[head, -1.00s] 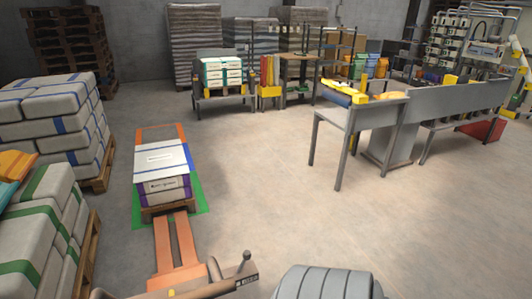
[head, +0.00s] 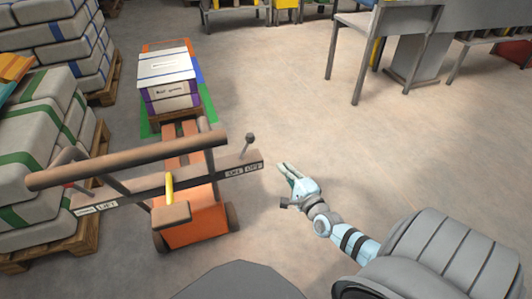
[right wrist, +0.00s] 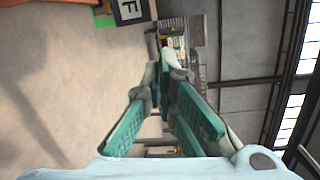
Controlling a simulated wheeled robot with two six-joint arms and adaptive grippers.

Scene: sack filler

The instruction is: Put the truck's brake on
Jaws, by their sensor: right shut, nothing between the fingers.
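The orange pallet truck (head: 192,217) stands at the left in the head view, its brown handle bar (head: 130,160) across it. A short lever with a dark round knob (head: 250,138) rises from the right end of its crossbar, leaning slightly right. Below it is a label plate (head: 243,170) with small lettering. The plate's end with a letter F (right wrist: 130,10) shows at the top of the right wrist view. My right gripper (head: 285,168) is shut and empty, just right of the plate and apart from the lever. Its teal fingers (right wrist: 164,66) also show in the wrist view. My left gripper is not in view.
More sacks on pallets (head: 40,150) line the left side. A grey table (head: 385,22) stands at the back right. The floor between is clear.

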